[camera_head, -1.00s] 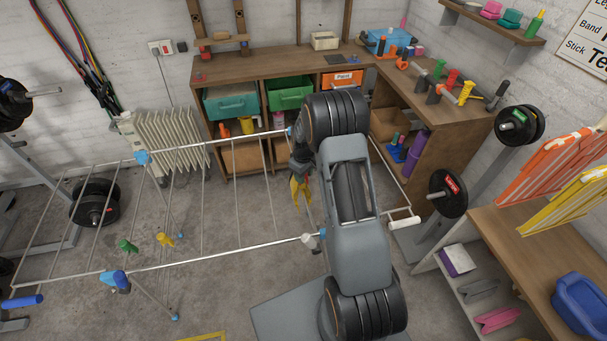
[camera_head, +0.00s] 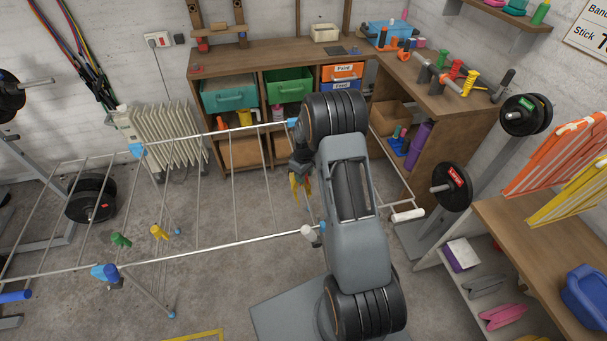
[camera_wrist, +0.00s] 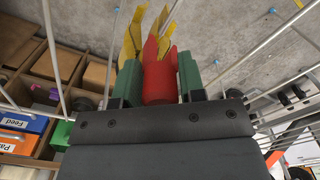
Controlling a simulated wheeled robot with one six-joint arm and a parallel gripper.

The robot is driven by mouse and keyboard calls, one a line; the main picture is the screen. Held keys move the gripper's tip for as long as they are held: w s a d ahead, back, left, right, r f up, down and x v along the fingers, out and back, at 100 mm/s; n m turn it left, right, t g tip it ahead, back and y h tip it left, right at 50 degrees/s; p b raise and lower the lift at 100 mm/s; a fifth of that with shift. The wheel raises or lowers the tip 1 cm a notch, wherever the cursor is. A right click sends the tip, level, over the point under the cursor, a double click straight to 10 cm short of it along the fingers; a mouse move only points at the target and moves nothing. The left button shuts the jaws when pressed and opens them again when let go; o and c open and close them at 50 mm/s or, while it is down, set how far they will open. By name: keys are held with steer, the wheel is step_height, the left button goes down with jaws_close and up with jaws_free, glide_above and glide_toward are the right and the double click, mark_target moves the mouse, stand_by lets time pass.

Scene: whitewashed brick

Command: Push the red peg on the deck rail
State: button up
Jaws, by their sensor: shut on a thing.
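My gripper (camera_wrist: 162,52) is shut on the red peg (camera_wrist: 161,82) in the wrist view. The peg is a rounded red body between the green finger pads, with yellow pieces around its far end. I cannot tell whether the red peg touches a rail.
A wooden workbench (camera_head: 250,44) with drawers stands behind the rack. More coloured pegs, including a red one (camera_head: 455,68), stand on its right part. Dumbbells and a shelf unit (camera_head: 500,225) are at the right. Thin cross bars span the rack.

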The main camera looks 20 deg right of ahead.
steer(key=shift+f, duration=0.2)
stand_by(0.3)
steer(key=shift+f+b, duration=0.3)
steer(key=shift+b, duration=0.15)
steer(key=o, duration=1)
step_height(320, 180, up, 14)
steer(key=b, duration=0.1)
